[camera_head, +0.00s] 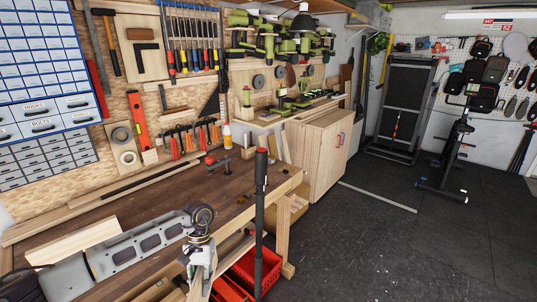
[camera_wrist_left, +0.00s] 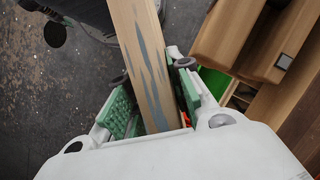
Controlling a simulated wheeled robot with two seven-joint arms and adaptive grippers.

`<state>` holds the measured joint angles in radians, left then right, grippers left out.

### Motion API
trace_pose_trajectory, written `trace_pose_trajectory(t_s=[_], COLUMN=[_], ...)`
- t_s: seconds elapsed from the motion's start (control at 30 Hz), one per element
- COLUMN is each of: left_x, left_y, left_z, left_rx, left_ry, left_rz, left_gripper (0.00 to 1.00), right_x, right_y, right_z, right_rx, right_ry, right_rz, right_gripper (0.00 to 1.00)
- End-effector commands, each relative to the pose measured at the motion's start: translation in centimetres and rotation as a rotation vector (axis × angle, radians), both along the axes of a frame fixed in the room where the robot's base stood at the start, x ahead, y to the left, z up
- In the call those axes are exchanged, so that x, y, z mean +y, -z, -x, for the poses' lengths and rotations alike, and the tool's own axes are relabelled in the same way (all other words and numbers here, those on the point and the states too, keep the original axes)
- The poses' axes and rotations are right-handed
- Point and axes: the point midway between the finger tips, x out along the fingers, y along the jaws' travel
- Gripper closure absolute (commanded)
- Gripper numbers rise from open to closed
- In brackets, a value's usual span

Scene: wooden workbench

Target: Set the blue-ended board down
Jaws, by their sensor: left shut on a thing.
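My left gripper (camera_head: 200,255) shows in the camera_head view at the front edge of the wooden workbench (camera_head: 165,205), with its arm coming in from the left. In the left wrist view, the gripper's green-padded fingers (camera_wrist_left: 155,115) are shut on a long light-wood board (camera_wrist_left: 146,60). The board has grey-blue patches along its face and runs away from the gripper past the top of the picture. Its far end is out of that view, and I cannot make out a blue end. In the head view the gripper mostly hides the board. My right gripper is not in view.
A red crate (camera_head: 262,268) sits below. A pale plank (camera_head: 75,243) lies on the bench at left, partly behind my arm. A red-and-dark clamp (camera_head: 218,165) is farther back. The middle of the benchtop is clear.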

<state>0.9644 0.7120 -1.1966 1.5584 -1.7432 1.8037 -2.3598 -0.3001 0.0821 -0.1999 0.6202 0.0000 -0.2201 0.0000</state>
Motion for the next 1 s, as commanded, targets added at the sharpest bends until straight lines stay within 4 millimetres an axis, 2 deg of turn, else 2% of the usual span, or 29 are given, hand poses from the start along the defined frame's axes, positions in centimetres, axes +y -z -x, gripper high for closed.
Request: trace_pose_trajectory(t_s=[0.2,1.0], left_x=[1.02,1.02], left_y=[-0.03,-0.05], left_z=[-0.1,-0.13], left_rx=[-0.002,-0.002], left_ry=[-0.015,-0.016], left_rz=[0.002,0.001], left_gripper=[1.0,1.0], right_x=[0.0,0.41], right_y=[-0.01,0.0], right_z=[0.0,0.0], right_rx=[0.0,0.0], right_ry=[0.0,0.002], right_rz=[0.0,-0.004], right_gripper=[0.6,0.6])
